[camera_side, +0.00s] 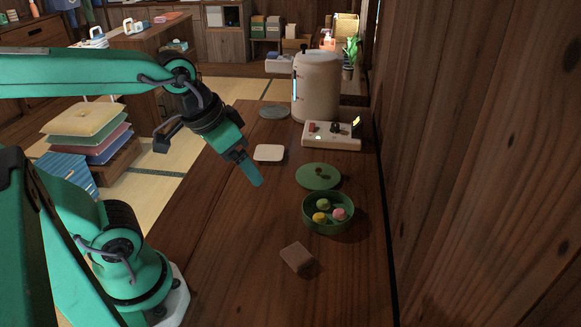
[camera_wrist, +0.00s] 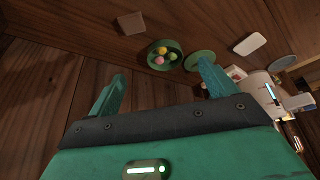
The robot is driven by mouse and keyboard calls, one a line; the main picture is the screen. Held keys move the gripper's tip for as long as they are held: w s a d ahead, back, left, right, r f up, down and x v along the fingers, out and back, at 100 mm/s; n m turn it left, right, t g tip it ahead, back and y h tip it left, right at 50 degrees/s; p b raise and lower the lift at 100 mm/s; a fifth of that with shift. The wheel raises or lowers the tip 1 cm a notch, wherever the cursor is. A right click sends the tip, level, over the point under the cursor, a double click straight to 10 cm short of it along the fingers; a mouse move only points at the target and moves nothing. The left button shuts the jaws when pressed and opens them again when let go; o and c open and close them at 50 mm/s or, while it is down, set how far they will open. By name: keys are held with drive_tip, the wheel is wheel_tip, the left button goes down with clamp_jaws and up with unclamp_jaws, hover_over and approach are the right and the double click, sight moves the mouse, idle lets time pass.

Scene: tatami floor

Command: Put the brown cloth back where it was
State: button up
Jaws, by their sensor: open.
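The brown cloth (camera_side: 297,257) looks like a small folded, flat-topped block lying on the bare wooden table in front of the green bowl. It also shows in the wrist view (camera_wrist: 131,23), near the top edge. My gripper (camera_side: 257,181) is in the air above the table, behind and to the left of the cloth in the side view. In the wrist view its two fingers (camera_wrist: 161,71) are spread wide with nothing between them. The cloth is clear of the gripper.
The green bowl (camera_side: 328,228) holds several coloured balls. A green lid (camera_side: 318,176) lies behind it. A white dish (camera_side: 269,153), a grey disc (camera_side: 274,112), a control box (camera_side: 332,137) and a beige urn (camera_side: 316,87) stand farther back. A wooden wall (camera_side: 470,160) bounds the right.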

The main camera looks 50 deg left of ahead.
drive_tip(key=shift+s+a+r+t, duration=0.2)
drive_tip(key=shift+s, duration=0.2)
drive_tip(key=shift+s+a+r+t, duration=0.2)
drive_tip(key=shift+s, duration=0.2)
